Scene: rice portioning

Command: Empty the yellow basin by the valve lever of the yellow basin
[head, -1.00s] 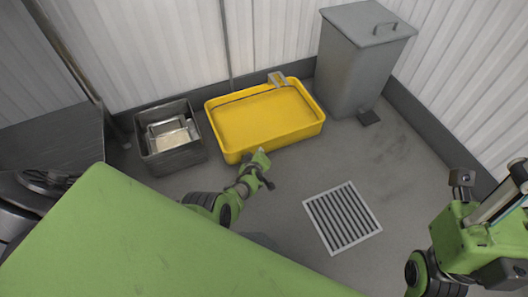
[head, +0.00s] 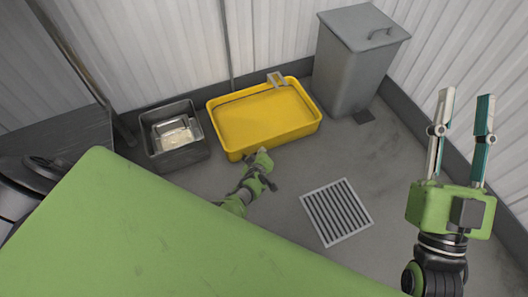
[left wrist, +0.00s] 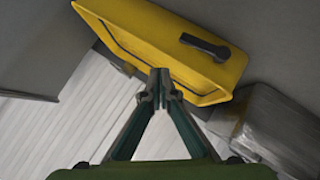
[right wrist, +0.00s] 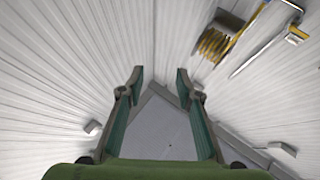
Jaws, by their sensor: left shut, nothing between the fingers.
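The yellow basin (head: 283,140) stands on the floor against the back wall; its inside looks bare. In the left wrist view the basin (left wrist: 135,30) shows its outer wall with a dark valve lever (left wrist: 205,46) on it. The lever is not clear in the head view. My left gripper (head: 264,158) is low in front of the basin's near wall. Its fingertips (left wrist: 161,80) are together, empty, and appear apart from the lever. My right gripper (head: 464,98) is raised at the right, fingers spread and empty; it also shows in the right wrist view (right wrist: 158,80).
A steel basin (head: 152,146) with pale contents stands left of the yellow one. A tall grey lidded bin (head: 350,70) stands at its right. A floor grate (head: 337,212) lies in front, with clear floor around it. A yellow coil (right wrist: 213,45) hangs on the wall.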

